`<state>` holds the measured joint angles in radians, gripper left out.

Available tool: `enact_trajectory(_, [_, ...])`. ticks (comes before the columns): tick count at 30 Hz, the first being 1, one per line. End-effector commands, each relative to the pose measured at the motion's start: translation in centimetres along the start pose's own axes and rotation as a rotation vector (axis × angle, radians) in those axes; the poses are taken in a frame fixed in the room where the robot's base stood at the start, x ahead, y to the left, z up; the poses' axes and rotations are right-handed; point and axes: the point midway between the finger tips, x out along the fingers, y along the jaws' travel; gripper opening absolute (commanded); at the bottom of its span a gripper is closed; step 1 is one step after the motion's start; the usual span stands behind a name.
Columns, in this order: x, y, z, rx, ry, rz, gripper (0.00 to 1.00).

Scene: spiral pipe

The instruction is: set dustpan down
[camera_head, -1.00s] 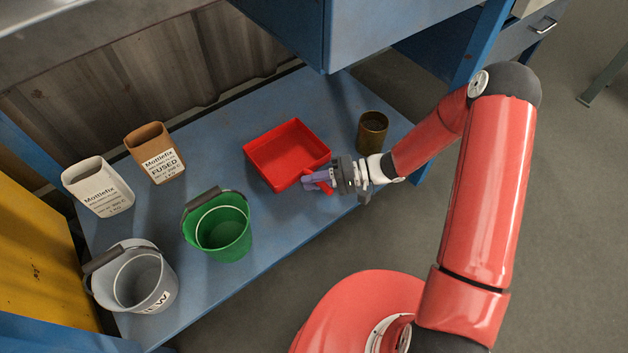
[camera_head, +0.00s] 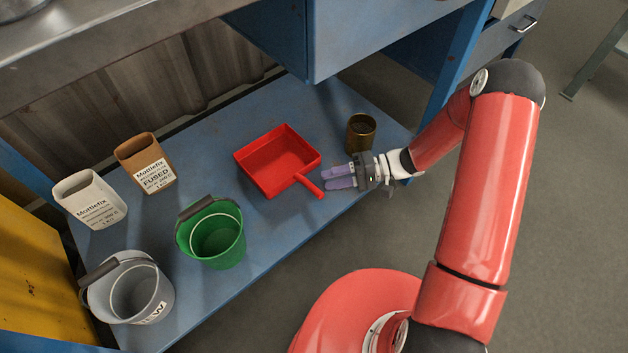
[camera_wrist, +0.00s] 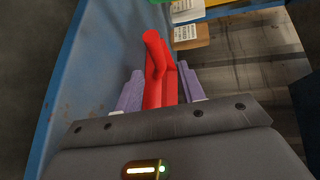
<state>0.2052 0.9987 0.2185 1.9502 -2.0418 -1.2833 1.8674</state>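The red dustpan (camera_head: 272,160) lies on the blue shelf (camera_head: 300,220), with its short handle pointing to the lower right. My gripper (camera_head: 326,176) is just right of the handle, with its two purple fingers apart and nothing held between them. In the wrist view the dustpan's red handle (camera_wrist: 153,50) lies ahead and between the lines of the open fingers (camera_wrist: 155,85). The far part of the pan is cut off or hidden there.
A brass-coloured cup (camera_head: 361,132) stands behind my gripper. A green bucket (camera_head: 214,235) is left of the dustpan. A grey bucket (camera_head: 132,290), a white container (camera_head: 90,200) and a brown container (camera_head: 146,165) stand further left. Blue cabinet bodies hang above the shelf.

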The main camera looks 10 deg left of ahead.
Motion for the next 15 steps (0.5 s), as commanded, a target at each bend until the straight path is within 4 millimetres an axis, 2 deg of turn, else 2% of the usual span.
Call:
enact_trajectory(3, [-2.2,-0.1,0.0,0.0,0.001,0.0,0.39])
enact_trajectory(6, [-3.4,-0.1,0.0,0.0,0.001,0.0,0.39])
enact_trajectory(15, [-4.3,0.0,0.0,0.001,-0.002,-0.001,0.39])
